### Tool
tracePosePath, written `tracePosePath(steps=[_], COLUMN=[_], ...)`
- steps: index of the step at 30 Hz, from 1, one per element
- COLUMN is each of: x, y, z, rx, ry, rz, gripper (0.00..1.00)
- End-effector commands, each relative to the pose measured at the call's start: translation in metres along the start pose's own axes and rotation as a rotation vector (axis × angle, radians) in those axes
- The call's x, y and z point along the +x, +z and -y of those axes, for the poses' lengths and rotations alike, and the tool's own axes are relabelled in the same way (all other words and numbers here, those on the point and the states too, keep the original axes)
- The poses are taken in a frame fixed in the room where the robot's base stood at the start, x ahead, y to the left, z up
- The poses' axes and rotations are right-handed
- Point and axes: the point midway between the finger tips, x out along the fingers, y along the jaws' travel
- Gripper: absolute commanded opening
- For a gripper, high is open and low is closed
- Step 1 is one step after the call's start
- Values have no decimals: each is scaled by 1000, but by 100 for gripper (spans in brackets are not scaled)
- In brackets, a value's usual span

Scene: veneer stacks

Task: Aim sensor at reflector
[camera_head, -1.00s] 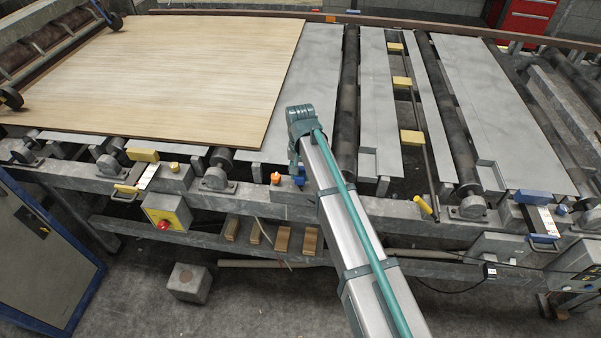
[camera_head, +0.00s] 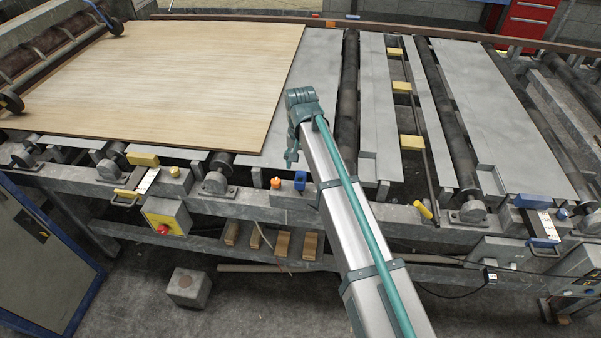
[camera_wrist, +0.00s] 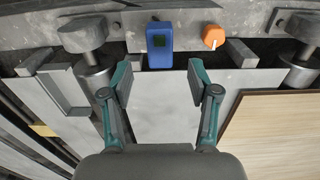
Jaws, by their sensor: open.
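A blue box (camera_head: 300,180) with a dark window on its face stands on the near rail of the conveyor; I take it for the sensor, though no label shows. In the wrist view the blue box (camera_wrist: 160,47) sits ahead of my gripper (camera_wrist: 159,78), between the lines of its two fingers. My gripper is open and empty, apart from the box. In the head view my gripper (camera_head: 291,158) hangs just above and left of the box, partly hidden by the arm. On the far rail are a small orange piece (camera_head: 331,22) and a small blue piece (camera_head: 352,16); I cannot tell which is the reflector.
An orange knob (camera_head: 276,183) with a white mark in the wrist view (camera_wrist: 214,37) stands close beside the blue box. A wide veneer sheet (camera_head: 180,75) lies on the left. Rollers (camera_head: 348,95) and grey plates (camera_head: 380,100) lie to the right.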

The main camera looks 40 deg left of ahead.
Motion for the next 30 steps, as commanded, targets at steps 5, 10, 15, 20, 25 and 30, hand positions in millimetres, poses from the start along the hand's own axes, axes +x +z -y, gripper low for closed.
tracePosePath(steps=[5, 10, 15, 20, 25, 30], x=[-31, -48, -53, -53, -52, -46], y=[-1, 0, 0, 0, 0, 3], z=[0, 0, 0, 0, 0, -19], rx=[0, 0, 0, 0, 0, 42], ry=[-1, 0, 0, 0, 0, -1], rz=[-2, 0, 0, 0, 0, -5], gripper=[60, 60, 60, 60, 60, 60])
